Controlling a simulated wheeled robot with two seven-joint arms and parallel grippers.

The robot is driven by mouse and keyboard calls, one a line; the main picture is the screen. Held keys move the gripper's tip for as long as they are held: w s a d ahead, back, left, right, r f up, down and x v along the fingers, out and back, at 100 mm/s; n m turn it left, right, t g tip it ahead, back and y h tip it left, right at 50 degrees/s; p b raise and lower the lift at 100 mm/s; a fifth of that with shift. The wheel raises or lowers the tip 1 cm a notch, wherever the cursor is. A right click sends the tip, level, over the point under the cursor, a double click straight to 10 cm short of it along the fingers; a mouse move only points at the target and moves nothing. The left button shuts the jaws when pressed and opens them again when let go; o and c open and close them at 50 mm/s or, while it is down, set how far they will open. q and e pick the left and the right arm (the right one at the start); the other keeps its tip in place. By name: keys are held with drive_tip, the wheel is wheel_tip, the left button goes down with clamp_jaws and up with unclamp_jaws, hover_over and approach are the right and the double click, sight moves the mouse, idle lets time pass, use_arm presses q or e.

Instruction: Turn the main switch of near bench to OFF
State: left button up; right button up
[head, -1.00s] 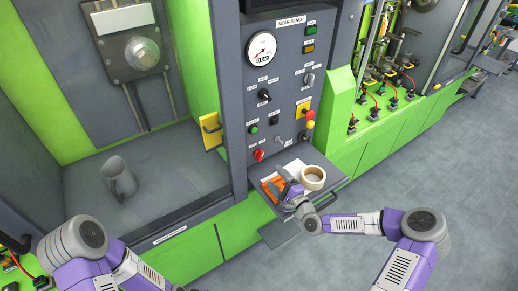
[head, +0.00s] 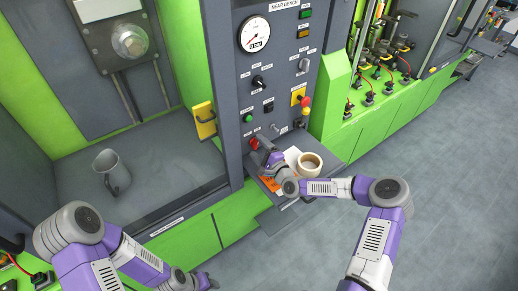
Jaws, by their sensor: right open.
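The NEAR BENCH panel (head: 285,75) stands in the middle of the head view, with a round gauge, knobs and buttons.
A small shelf (head: 270,201) below the panel holds a tape roll (head: 309,164) and papers, close under my right wrist. A yellow handle (head: 205,121) sticks out left of the panel. A grey jug (head: 112,172) stands inside the left bay. The floor at right is clear.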

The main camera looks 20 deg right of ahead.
drive_tip(key=c, duration=1)
drive_tip(key=n+b, duration=0.1)
drive_tip(key=b, duration=0.1)
drive_tip(key=n+b, duration=0.2)
drive_tip(key=shift+f+n, duration=0.3)
drive_tip(key=shift+c, duration=0.2)
drive_tip(key=shift+n+b, duration=2.2)
drive_tip(key=shift+r, duration=0.1)
drive_tip(key=o, duration=1)
drive_tip(key=shift+o, duration=0.2)
